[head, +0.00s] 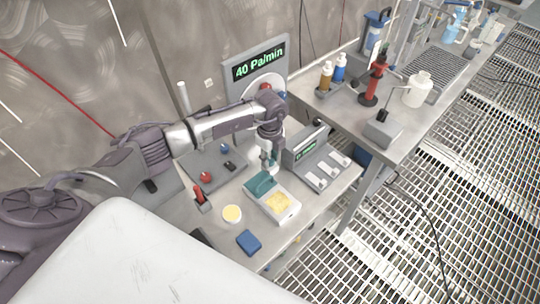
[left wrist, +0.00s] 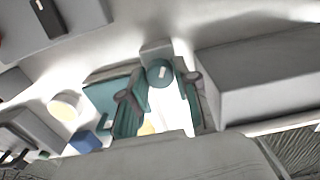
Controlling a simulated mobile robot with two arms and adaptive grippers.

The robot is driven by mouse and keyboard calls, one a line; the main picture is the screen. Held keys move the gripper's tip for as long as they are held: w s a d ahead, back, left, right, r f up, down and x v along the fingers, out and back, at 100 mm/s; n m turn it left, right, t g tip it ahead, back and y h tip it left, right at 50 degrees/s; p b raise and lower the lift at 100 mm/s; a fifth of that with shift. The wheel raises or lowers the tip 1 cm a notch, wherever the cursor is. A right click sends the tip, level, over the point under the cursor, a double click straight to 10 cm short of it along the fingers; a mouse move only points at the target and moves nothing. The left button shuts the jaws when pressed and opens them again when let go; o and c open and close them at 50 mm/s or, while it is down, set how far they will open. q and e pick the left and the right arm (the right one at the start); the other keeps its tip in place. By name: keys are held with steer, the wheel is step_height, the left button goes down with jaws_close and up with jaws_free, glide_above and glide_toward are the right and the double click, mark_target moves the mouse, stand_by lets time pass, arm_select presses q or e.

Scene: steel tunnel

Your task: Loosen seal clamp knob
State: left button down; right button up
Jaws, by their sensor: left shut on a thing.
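A round teal knob (left wrist: 160,72) with a white mark shows in the left wrist view. It sits between the two fingers of my left gripper (left wrist: 160,88), which is shut on it. In the head view my left gripper (head: 267,162) reaches down from above at the back of the small white device on the bench. The knob cannot be made out there. A teal part (head: 260,184) stands on the white device (head: 279,212), next to a yellow patch. My right gripper is not in view.
A panel reading "40 Pa/min" (head: 259,70) rises behind. A red-handled tool (head: 200,196), a yellow-topped dish (head: 232,214) and a blue block (head: 249,242) lie at the front left.

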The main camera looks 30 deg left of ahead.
mark_target(270, 159)
arm_select(q)
steer(key=n+p, duration=0.2)
steer(key=n, duration=0.4)
steer(key=shift+n, duration=0.4)
stand_by(0.3)
steer(key=c, duration=0.8)
jaws_free()
steer(key=shift+c, duration=0.2)
step_height(270, 159, up, 12)
steer(key=shift+f, duration=0.1)
